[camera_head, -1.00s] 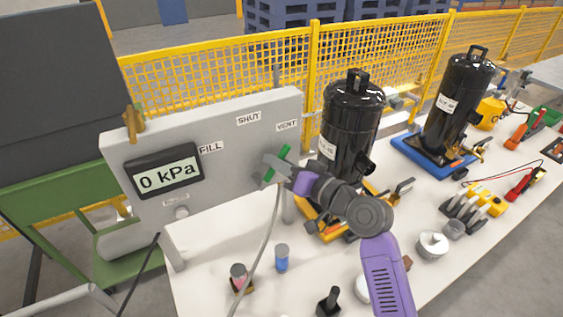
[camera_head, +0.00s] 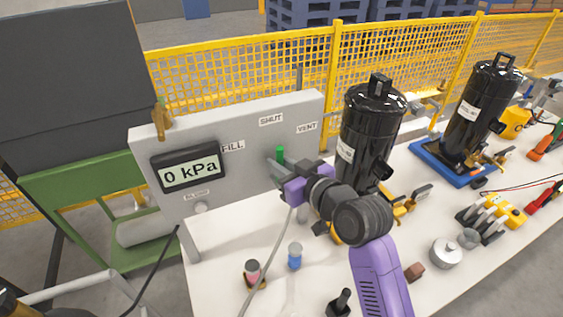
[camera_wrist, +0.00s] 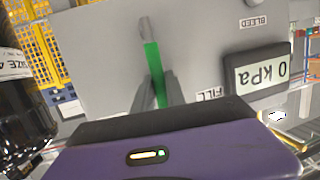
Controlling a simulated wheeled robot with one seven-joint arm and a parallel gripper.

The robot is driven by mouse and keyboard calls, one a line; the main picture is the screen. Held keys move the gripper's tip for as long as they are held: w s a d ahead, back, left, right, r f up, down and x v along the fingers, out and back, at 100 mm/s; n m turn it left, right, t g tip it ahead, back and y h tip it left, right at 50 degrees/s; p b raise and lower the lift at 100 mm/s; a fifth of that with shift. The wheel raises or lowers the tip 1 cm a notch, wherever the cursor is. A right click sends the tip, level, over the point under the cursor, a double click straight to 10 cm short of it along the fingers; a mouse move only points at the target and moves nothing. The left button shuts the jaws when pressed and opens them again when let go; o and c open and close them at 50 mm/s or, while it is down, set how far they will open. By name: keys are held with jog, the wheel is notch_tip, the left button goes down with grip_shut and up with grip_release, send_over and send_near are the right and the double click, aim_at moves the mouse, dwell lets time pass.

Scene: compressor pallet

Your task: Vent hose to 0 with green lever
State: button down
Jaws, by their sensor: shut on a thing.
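The grey panel (camera_head: 240,135) carries a display (camera_head: 188,169) reading 0 kPa and labels FILL (camera_head: 233,146), SHUT (camera_head: 271,119) and VENT (camera_head: 307,127). The green lever (camera_head: 280,153) stands about upright below SHUT, its lower part hidden by my gripper. In the wrist view the green lever (camera_wrist: 153,72) runs between my two grey fingers, which are shut on it. My gripper (camera_head: 284,174) is at the panel's right part. A grey hose (camera_head: 272,256) hangs down from behind my gripper. The display also shows upside down in the wrist view (camera_wrist: 262,75).
A black cylinder (camera_head: 368,128) stands close right of my gripper, a second one (camera_head: 473,112) farther right. A blue-capped bottle (camera_head: 295,257) and a red-topped jar (camera_head: 252,272) stand on the white table (camera_head: 320,290) below. A yellow mesh fence (camera_head: 240,75) runs behind.

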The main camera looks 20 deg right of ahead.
dwell(0.4)
jog(key=c, duration=1.4)
grip_release()
jog(key=shift+o, duration=0.2)
jog(key=b+v, duration=0.1)
jog(key=v, duration=0.6)
jog(key=shift+s+b, duration=0.3)
jog(key=shift+s, duration=0.1)
jog(key=shift+r, duration=0.2)
